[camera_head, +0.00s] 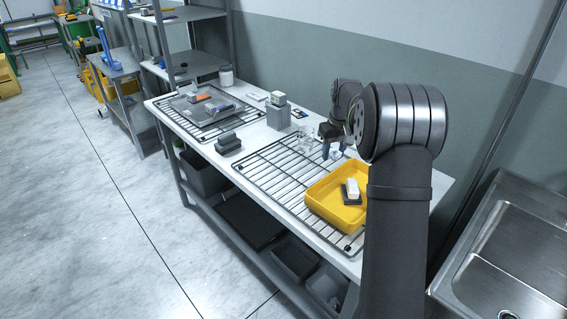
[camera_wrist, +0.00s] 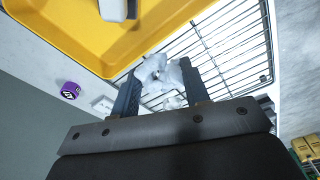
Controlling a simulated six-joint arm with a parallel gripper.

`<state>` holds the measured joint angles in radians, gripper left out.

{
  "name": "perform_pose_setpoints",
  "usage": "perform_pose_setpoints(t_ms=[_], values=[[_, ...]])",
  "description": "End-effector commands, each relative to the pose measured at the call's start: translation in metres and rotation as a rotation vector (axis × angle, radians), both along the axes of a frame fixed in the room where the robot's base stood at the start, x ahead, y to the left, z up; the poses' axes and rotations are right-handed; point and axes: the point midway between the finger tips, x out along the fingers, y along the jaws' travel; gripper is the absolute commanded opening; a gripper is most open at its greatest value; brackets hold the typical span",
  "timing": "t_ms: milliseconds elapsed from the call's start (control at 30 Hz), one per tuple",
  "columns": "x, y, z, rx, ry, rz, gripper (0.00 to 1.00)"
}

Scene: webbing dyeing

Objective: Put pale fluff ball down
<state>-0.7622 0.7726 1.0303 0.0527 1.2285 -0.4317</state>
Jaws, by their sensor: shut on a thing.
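The pale fluff ball (camera_wrist: 152,68) is whitish and crumpled, and it sits between the two dark fingers of my gripper (camera_wrist: 160,84) in the wrist view. My gripper is shut on it. In the head view my gripper (camera_head: 334,150) is over the far right part of the wire rack, behind the yellow tray, with a small pale bit of the fluff ball (camera_head: 337,154) showing between the fingers. Whether the ball touches the rack below cannot be told.
The yellow tray (camera_head: 318,206) stands on the wire rack (camera_head: 262,172) close to my gripper, holding a white-and-dark block (camera_head: 351,190). Clear glassware (camera_head: 305,141) stands just left of my gripper. A purple round item (camera_wrist: 70,90) lies nearby. The rack's left part is bare.

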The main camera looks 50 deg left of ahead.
Motion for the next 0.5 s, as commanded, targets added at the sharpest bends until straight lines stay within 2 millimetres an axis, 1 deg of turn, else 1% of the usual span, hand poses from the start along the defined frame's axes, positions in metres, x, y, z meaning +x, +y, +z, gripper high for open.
perform_pose_setpoints(t_ms=[33, 200, 300, 400, 500], values=[[0.002, 0.019, -0.001, 0.0, 0.0, 0.005, 0.18], [0.006, 0.069, 0.0, 0.0, 0.0, 0.004, 0.18], [0.005, 0.092, -0.001, 0.0, 0.0, 0.003, 0.18], [0.003, 0.11, -0.001, 0.0, -0.001, 0.002, 0.18], [0.001, 0.122, -0.002, 0.0, -0.001, 0.0, 0.18]])
